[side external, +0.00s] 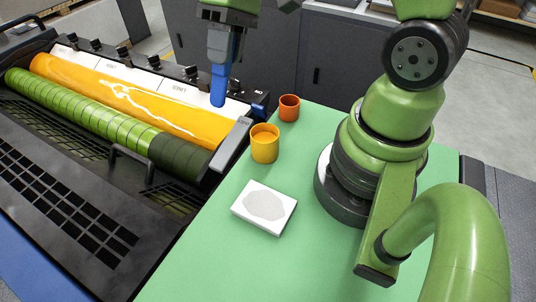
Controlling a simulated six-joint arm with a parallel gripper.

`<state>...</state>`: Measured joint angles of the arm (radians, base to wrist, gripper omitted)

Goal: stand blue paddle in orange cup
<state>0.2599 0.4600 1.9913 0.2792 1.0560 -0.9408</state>
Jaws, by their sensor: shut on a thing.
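The blue paddle (218,92) hangs roughly upright, its lower end free, in the upper middle of the side external view. My gripper (222,48) is shut on its upper part; the jaws partly hide it. The orange cup (289,109), a small reddish-orange one, stands upright on the green table top near its far edge. In the picture, my gripper and the paddle are up and to the left of this cup, apart from it. The inside bottom of the cup is hidden.
A larger yellow cup (265,145) stands just in front and left of the orange cup. A white block with a grey patch (264,207) lies nearer on the green table (215,265). A press with a yellow roller (125,95) borders the table on the left.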

